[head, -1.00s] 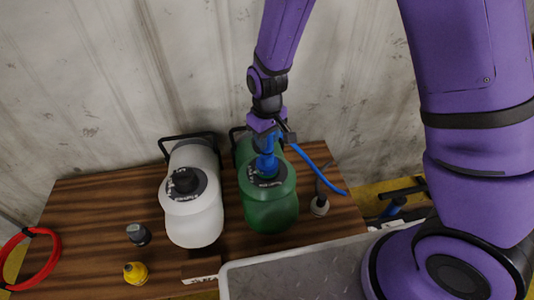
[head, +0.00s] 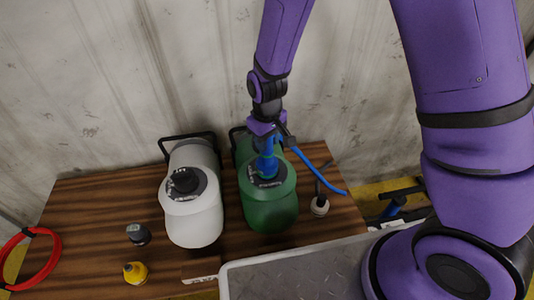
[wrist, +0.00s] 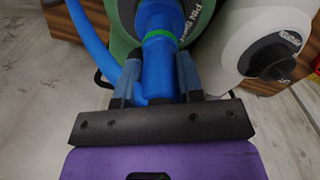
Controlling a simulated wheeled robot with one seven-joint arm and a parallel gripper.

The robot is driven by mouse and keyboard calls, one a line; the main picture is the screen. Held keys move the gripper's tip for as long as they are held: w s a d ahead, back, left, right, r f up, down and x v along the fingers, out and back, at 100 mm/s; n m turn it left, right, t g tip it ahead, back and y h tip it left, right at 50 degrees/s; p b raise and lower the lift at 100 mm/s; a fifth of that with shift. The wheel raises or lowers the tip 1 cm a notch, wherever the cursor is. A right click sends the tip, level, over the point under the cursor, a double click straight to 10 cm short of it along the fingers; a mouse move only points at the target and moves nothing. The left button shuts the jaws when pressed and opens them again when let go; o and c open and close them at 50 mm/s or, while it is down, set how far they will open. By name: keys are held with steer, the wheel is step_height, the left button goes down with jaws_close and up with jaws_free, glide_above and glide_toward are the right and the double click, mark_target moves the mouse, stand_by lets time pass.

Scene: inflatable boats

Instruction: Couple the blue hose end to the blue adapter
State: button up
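My gripper (head: 267,142) is above the green canister (head: 270,208), pointing down. It is shut on the blue hose end (wrist: 158,78), which shows between its two fingers in the wrist view. Beyond a green ring (wrist: 158,35) is a blue piece, the blue adapter (wrist: 158,14), at the canister's black cap (head: 267,174). The hose end and adapter look in line, and I see no clear gap at the ring. Whether they are locked together I cannot tell. The blue hose (head: 318,172) loops off to the right in the head view.
A white canister (head: 194,215) stands just left of the green one on the wooden table (head: 90,205). A dark cap (head: 138,234), a yellow fitting (head: 135,272) and a red hose coil (head: 40,270) lie left. A pale round fitting (head: 320,206) is right. A grey metal surface (head: 300,275) is in front.

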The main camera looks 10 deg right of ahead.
steer(key=o, duration=0.5)
step_height(320, 180, up, 11)
steer(key=shift+f, duration=0.1)
stand_by(0.3)
